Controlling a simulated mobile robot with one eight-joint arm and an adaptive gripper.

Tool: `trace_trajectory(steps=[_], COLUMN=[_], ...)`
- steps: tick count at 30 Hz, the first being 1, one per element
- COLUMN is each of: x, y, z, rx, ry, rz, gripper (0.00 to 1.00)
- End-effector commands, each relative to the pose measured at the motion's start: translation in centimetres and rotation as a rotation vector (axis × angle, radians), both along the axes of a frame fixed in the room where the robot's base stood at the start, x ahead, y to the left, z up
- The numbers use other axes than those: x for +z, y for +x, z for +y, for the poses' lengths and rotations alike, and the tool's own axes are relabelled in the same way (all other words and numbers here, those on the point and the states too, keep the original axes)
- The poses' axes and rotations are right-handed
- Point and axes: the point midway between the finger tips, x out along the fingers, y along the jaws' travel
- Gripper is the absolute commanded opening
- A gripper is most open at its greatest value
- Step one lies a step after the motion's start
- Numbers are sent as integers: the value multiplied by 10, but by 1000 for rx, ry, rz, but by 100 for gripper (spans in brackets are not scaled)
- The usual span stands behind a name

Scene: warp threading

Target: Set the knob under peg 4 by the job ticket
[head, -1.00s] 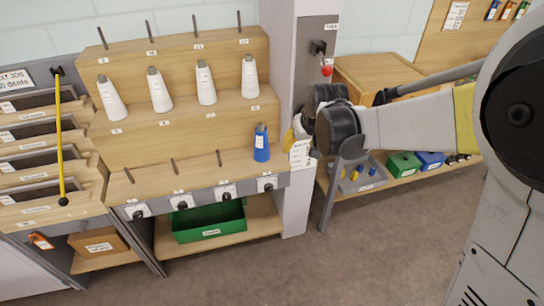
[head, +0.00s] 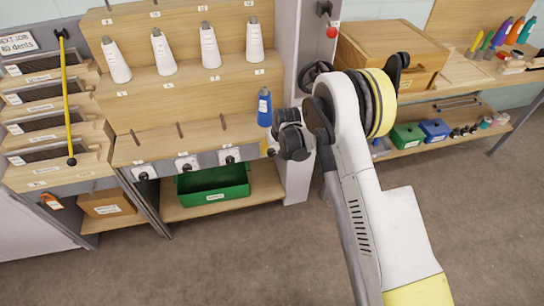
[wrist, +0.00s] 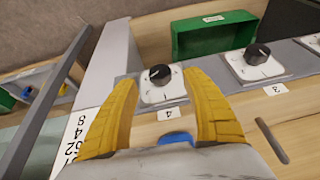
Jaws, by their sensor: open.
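The knob under peg 4 (wrist: 160,74) is a black dial on a white plate, above a label reading 4 in the wrist view. My gripper (wrist: 160,80) is open, its two yellow fingers on either side of this plate. I see no contact with the knob. I cannot read its setting. In the head view my gripper largely hides this knob. A blue cone (head: 264,107) stands upright at the right end of the lower shelf. Its edge also shows in the wrist view (wrist: 176,137). A white sheet with printed numbers (wrist: 71,132), perhaps the job ticket, is partly hidden by the left finger.
The neighbouring knob 3 (wrist: 257,55) sits to the right in the wrist view. A green bin (head: 214,184) is below the knob row. White cones (head: 209,47) stand on the middle shelf. A grey post (head: 297,180) rises right of the rack. The floor in front is clear.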

Motion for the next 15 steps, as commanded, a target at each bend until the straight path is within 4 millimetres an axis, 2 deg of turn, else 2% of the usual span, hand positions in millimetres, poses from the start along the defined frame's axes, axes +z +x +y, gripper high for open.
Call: trace_trajectory(steps=[1,6,15], x=[-14,-36,-45], y=[4,13,18], z=[2,6,8], rx=[0,0,0], ry=[0,0,0], rz=[0,0,0], gripper=[56,56,56])
